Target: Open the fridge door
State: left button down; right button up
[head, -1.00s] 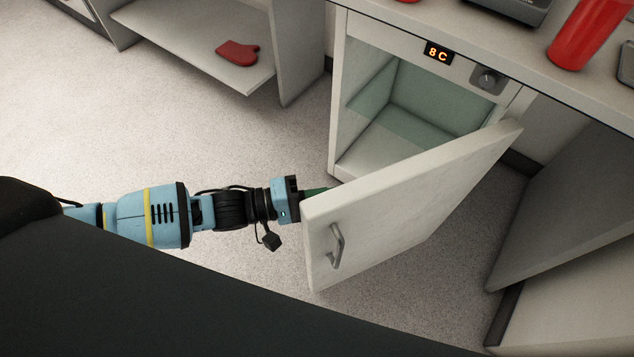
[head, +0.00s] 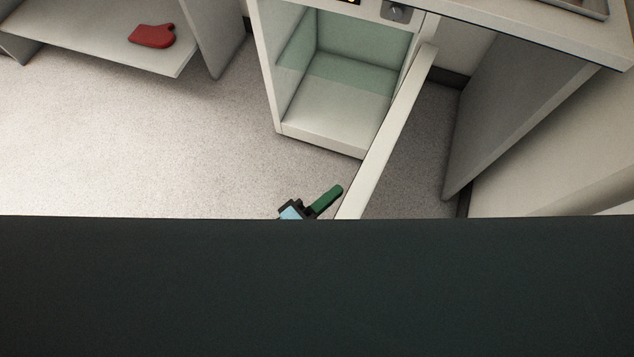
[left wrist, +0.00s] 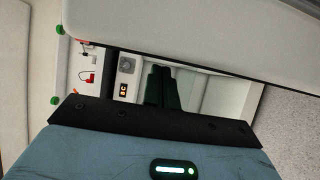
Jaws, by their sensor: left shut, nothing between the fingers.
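The fridge (head: 318,138) stands open in the head view, with its pale interior bare as far as I can see. Its white door (head: 388,130) is swung wide, seen nearly edge-on, and its near end is hidden behind my dark body. My left gripper (head: 329,197) has green fingers, shut and empty, just left of the door's edge on the inner side. I cannot tell whether it touches the door. In the left wrist view the green fingers (left wrist: 163,88) point toward the fridge front with its orange display (left wrist: 123,90). My right gripper is not in view.
A red mitt (head: 152,36) lies on a low shelf (head: 100,50) at the upper left. A grey panel (head: 515,110) stands right of the door, with a narrow floor gap between. The counter (head: 540,30) runs above. Open floor lies left of the fridge.

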pick_arm(q)
jog(key=shift+s+d, duration=0.4)
jog(key=shift+d, duration=0.2)
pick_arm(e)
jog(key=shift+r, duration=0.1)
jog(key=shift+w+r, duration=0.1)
